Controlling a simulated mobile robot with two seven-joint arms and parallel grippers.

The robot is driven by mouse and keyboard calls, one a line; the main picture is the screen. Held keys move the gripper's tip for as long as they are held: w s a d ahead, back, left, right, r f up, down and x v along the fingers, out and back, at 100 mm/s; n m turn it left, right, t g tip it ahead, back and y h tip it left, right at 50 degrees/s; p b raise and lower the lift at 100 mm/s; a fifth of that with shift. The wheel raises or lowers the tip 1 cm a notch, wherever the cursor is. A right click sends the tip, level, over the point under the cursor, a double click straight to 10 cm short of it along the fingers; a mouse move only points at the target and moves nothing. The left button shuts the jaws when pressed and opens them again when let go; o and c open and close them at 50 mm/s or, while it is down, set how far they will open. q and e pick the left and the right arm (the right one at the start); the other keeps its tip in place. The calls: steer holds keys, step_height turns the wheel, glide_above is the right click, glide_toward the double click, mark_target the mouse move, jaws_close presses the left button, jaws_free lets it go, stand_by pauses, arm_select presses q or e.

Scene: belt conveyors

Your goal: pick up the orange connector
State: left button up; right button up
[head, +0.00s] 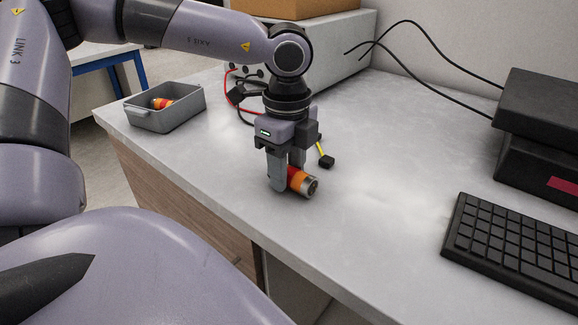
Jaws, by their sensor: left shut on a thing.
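The orange connector (300,181), a short cylinder with a red and orange body and a grey metal end, lies on its side at the grey table top. My left gripper (287,181) points down and is shut on it, with the metal end sticking out to the right. The fingers hide part of the connector. I cannot tell whether it touches the table. My right gripper is not in view.
A grey bin (166,119) with a similar orange piece (162,103) inside stands at the left. A grey box (335,52) with red and black leads is behind my gripper. A keyboard (515,245) and a black device (540,140) are at the right. The table's middle is clear.

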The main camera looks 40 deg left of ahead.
arm_select(q)
step_height(320, 180, up, 20)
stand_by(0.3)
